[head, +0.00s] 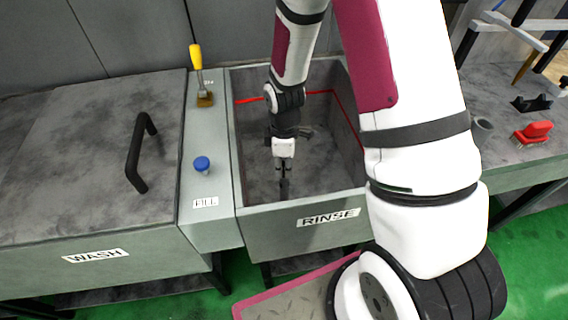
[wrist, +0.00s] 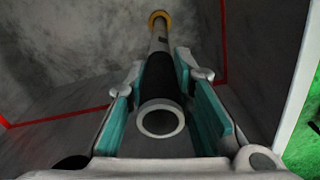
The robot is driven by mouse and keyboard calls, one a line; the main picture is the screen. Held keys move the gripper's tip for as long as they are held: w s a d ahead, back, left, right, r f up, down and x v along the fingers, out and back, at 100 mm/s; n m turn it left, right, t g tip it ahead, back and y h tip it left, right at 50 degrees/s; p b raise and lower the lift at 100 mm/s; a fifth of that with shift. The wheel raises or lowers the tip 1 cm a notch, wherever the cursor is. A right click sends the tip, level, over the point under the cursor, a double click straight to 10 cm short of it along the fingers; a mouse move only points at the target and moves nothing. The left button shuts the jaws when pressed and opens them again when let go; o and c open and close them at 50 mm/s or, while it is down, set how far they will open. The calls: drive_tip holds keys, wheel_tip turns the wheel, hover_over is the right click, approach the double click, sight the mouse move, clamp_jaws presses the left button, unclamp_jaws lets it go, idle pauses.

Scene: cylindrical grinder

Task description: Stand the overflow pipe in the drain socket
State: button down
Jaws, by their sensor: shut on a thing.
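My gripper (head: 284,160) points down inside the rinse tank (head: 290,228) in the head view. In the wrist view its teal-padded fingers (wrist: 160,78) are shut on the overflow pipe (wrist: 160,92), a grey tube with a dark sleeve and an open near end. The pipe runs away from the camera between the fingers. In the head view the pipe (head: 284,188) shows as a short dark piece below the fingers. An orange-yellow ring (wrist: 159,17) shows at the pipe's far end. I cannot tell whether this ring belongs to the pipe or the drain socket. The socket is not otherwise distinguishable.
The tank walls, with a red line (head: 318,92) inside, surround my gripper. Left are a yellow-handled lever (head: 196,57), a blue knob (head: 202,164) and the closed wash lid (head: 85,150). A red brush (head: 533,133) and a grey cup (head: 482,131) sit on the right counter.

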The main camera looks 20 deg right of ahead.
drive_tip(key=shift+f, duration=0.3)
drive_tip(key=c, duration=1.3)
unclamp_jaws()
drive_tip(key=o, duration=0.5)
drive_tip(key=shift+c, duration=0.2)
drive_tip(key=shift+r+p, duration=2.1)
drive_tip(key=shift+r, duration=2.9)
